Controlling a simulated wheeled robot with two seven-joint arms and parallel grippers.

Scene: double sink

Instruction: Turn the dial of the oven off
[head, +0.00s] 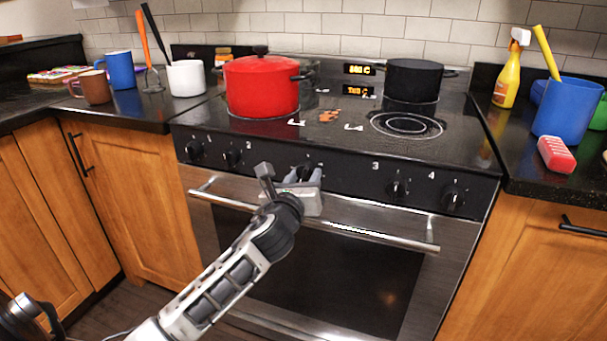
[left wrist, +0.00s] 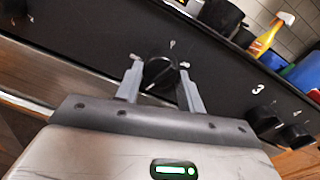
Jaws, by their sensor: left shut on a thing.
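The oven (head: 340,270) has a black front panel with a row of dials. My left gripper (head: 305,172) is at the middle dial, between the dials marked 2 and 3. In the left wrist view my left gripper (left wrist: 160,84) has its two fingers on either side of this black dial (left wrist: 160,72) and is shut on it. The dial's white pointer line shows and is tilted. In the head view the gripper mostly hides this dial. My right gripper is not in view.
Other dials sit on both sides, such as dial 3 (head: 397,188) and dial 2 (head: 232,157). The oven handle (head: 370,232) runs just below the panel. A red pot (head: 262,88) and a black pot (head: 413,82) stand on the cooktop. Orange displays (head: 359,90) are lit behind.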

